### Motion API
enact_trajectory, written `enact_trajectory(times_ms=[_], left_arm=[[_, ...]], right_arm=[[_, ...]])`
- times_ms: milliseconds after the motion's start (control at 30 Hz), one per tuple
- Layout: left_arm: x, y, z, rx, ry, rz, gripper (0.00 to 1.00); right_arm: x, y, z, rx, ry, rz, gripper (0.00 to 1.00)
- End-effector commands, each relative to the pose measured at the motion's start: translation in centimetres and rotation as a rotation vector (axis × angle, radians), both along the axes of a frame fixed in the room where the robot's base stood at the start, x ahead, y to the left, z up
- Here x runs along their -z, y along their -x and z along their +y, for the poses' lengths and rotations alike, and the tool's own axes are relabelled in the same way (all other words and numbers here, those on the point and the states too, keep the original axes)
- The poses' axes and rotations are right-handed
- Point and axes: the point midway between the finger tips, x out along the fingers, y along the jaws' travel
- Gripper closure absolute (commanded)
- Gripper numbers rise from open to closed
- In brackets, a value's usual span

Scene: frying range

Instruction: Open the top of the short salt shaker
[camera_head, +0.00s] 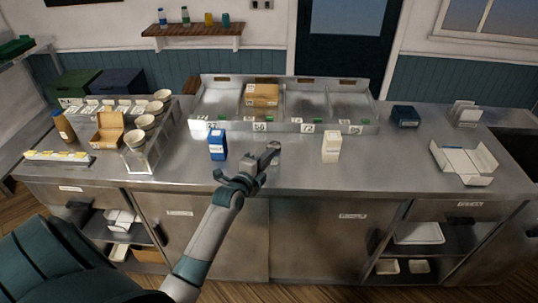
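My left gripper (268,156) is over the front middle of the steel counter (300,180), between a blue carton (217,147) and a white carton (331,147). Both cartons stand upright and bear small labels too small to read. A small grey shape (275,148) shows at the fingertips. I cannot tell whether it is a short salt shaker or part of the gripper. I cannot tell whether the fingers are open or shut, or whether they touch it. No other salt shaker can be made out. My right gripper is not in view.
A steel rack with numbered bins (285,127) stands behind, holding brown boxes (262,93). At left are stacked cups (145,122), an open brown box (108,130) and a bottle (63,125). An open white carton (465,162) lies at right.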

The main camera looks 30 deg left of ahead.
Motion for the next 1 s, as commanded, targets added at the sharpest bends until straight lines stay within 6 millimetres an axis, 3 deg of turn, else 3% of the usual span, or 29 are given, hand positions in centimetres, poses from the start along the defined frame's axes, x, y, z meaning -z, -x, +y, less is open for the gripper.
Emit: enact_trajectory(times_ms=[33, 300, 433, 767, 1000], left_arm=[[-0.9, -0.1, 0.0, 0.000, 0.009, 0.020, 1.00], [-2.3, -0.5, 0.4, 0.001, 0.095, 0.181, 1.00], [-2.8, -0.7, 0.5, 0.001, 0.136, 0.259, 1.00], [-4.5, -1.7, 1.1, -0.001, 0.134, 0.251, 1.00], [-6.1, -3.0, 1.9, -0.002, 0.223, 0.413, 1.00]], right_arm=[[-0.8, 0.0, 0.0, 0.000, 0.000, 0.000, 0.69], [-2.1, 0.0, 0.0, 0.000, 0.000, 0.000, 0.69], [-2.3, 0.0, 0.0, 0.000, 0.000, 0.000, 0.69], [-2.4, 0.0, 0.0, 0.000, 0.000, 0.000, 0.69], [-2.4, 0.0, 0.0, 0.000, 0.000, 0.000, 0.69]])
